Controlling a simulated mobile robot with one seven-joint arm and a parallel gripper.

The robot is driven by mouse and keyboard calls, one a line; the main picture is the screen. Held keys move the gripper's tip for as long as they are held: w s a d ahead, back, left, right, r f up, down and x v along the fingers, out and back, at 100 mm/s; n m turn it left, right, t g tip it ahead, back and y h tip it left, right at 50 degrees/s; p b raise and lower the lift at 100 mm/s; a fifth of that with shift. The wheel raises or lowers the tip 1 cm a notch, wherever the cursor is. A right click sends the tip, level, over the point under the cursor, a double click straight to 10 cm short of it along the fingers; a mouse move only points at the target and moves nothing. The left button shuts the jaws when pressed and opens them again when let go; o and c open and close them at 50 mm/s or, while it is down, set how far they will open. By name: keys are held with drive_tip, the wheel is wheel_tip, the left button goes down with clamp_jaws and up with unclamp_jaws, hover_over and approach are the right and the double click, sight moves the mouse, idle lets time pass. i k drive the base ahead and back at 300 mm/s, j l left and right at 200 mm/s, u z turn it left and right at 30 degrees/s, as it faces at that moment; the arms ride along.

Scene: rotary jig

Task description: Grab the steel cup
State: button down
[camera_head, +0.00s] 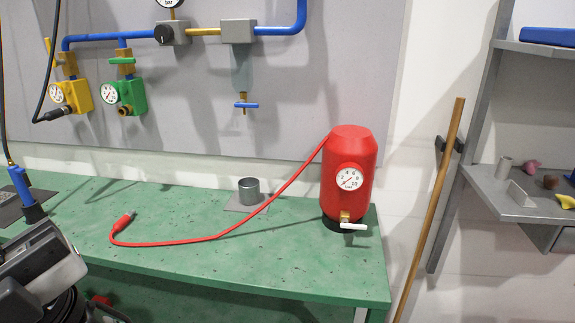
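A grey metal cup (248,191), open at the top, stands upright on a small grey plate on the green bench, left of the red tank. The red hose passes close to its right side. A smaller light grey cylinder (504,167) stands on the shelf at the right; I cannot tell whether it is also a cup. Part of my arm, with what looks like my gripper (40,275), shows at the lower left, cut by the picture edge. It is well apart from the grey cup. Its fingers cannot be made out clearly.
A red tank (348,160) with gauge and tap stands at the bench's right end. Its red hose (200,240) lies across the green bench (270,270). Pipes and valves (122,88) hang on the wall panel. A wooden pole (430,210) leans right of the bench.

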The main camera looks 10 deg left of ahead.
sight(249, 192)
drive_tip(key=i+j, duration=0.1)
drive_tip(key=j, duration=2.15)
drive_tip(key=i+j, duration=0.3)
drive_tip(key=i, duration=0.3)
